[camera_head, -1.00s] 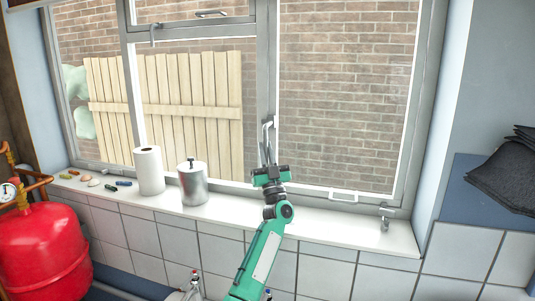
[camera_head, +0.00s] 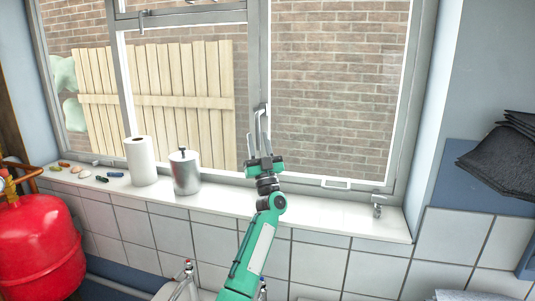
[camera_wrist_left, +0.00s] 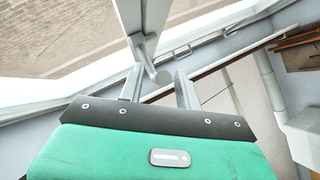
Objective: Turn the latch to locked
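The window latch (camera_head: 262,112) is a grey handle on the upright bar between the window panes in the head view. My left gripper (camera_head: 259,142) is just below and in front of it, with its fingers pointing up. In the left wrist view, my left gripper (camera_wrist_left: 160,90) has its two grey fingers apart. A grey bar with a rounded end (camera_wrist_left: 162,77), apparently the latch handle, shows between or just beyond the fingertips. I cannot tell whether a finger touches it. My right gripper is not in view.
The white sill (camera_head: 225,203) holds a paper roll (camera_head: 141,162), a metal canister (camera_head: 185,174) and several small items at its left end. A red tank (camera_head: 38,245) stands at the lower left.

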